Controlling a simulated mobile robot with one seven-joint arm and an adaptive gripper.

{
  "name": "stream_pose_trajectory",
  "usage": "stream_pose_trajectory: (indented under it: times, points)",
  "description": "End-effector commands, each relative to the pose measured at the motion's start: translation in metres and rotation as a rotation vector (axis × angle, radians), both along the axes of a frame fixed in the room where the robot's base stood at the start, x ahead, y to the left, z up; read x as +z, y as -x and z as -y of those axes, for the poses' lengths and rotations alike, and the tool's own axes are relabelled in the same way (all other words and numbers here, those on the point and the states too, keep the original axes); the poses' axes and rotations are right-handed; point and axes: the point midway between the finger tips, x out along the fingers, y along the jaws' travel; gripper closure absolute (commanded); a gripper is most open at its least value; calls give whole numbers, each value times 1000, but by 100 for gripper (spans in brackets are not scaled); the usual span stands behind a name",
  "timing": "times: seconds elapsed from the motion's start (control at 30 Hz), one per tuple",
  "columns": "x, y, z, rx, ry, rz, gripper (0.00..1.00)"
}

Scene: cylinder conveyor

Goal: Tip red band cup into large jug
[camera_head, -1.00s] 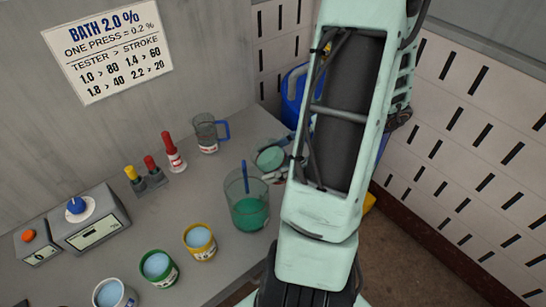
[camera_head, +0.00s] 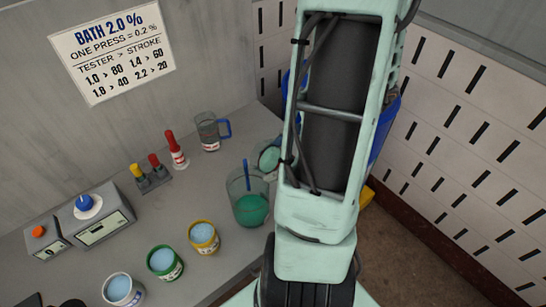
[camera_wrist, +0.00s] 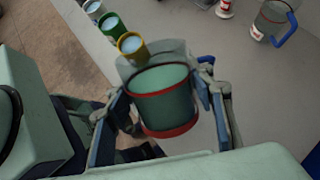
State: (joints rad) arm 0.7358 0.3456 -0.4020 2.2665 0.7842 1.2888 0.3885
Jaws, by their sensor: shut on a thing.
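The red band cup (camera_wrist: 165,112) is clear, with green liquid inside and a red band near its base. My gripper (camera_wrist: 163,88) is shut on it, with a finger on each side. In the head view the cup (camera_head: 269,157) is held tilted, its mouth turned toward the left and the camera, above and right of the large jug. The large jug (camera_head: 249,208) is clear, part full of green liquid, with a blue rod standing in it. In the wrist view part of the jug's clear wall (camera_wrist: 150,52) shows behind the cup. My arm hides most of the gripper in the head view.
White (camera_head: 119,290), green (camera_head: 166,263) and yellow (camera_head: 204,238) tubs of bluish liquid stand at the front. A blue-handled jug (camera_head: 210,133), red-capped bottle (camera_head: 176,150), dropper stand (camera_head: 152,177) and tester box (camera_head: 103,220) are behind and left.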

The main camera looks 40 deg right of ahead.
Motion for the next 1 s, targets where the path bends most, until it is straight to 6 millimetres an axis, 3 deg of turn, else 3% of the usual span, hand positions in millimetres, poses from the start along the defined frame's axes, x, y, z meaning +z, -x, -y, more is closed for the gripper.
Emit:
stream_pose_trajectory:
  times: [0.1, 0.67, 1.0]
  points:
    - [5, -2, -2, 6, 69, -27, 94]
    - [-15, -5, -9, 8, 446, -228, 94]
    - [-6, -9, -15, 10, 605, -313, 94]
